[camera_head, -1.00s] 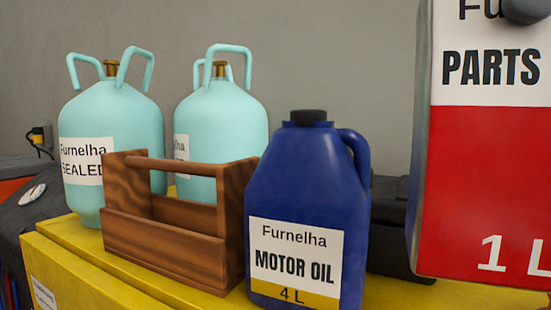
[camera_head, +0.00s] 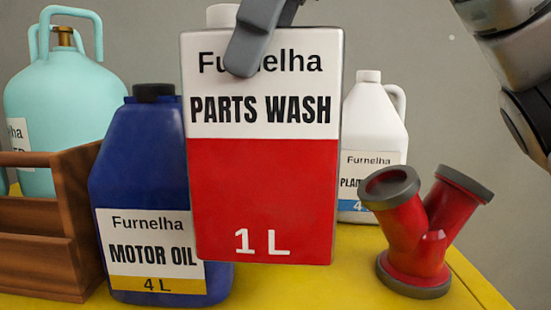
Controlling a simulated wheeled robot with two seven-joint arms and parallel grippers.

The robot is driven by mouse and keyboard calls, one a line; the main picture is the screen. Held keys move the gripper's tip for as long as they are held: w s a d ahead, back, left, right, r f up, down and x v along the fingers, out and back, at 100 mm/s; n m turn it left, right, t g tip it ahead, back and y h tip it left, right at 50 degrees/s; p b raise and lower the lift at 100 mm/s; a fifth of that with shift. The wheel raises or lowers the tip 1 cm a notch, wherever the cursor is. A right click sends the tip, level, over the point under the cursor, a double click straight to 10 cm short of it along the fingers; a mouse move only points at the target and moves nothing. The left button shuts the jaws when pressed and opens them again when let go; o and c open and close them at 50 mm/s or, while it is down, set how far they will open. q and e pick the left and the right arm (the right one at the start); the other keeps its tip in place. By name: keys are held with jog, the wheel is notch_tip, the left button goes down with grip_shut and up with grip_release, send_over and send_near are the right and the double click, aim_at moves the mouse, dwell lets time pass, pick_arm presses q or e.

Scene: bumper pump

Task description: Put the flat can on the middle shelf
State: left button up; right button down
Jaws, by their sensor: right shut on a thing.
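The flat can (camera_head: 262,200) is a red and white rectangular can labelled "PARTS WASH 1 L", in the middle of the head view. It is upright and close to the camera, overlapping the blue motor oil jug behind it. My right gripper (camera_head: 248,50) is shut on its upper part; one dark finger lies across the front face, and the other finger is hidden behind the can. My right arm comes in from the upper right. The left gripper is not in view. No middle shelf can be made out.
The blue motor oil jug (camera_head: 140,200) stands on a yellow surface (camera_head: 350,285). A wooden carrier (camera_head: 45,250) and a teal gas cylinder (camera_head: 60,95) are at left. A white jug (camera_head: 372,130) and a red pipe fitting (camera_head: 425,235) are at right.

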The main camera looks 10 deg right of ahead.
jog(key=w+d+f+p, duration=0.1)
jog(key=w+d+f, duration=0.4)
jog(key=w+f, duration=0.5)
jog(key=shift+f+p, duration=0.35)
jog(key=shift+f, duration=0.4)
jog(key=shift+f, duration=0.2)
jog(key=c, duration=0.5)
grip_release()
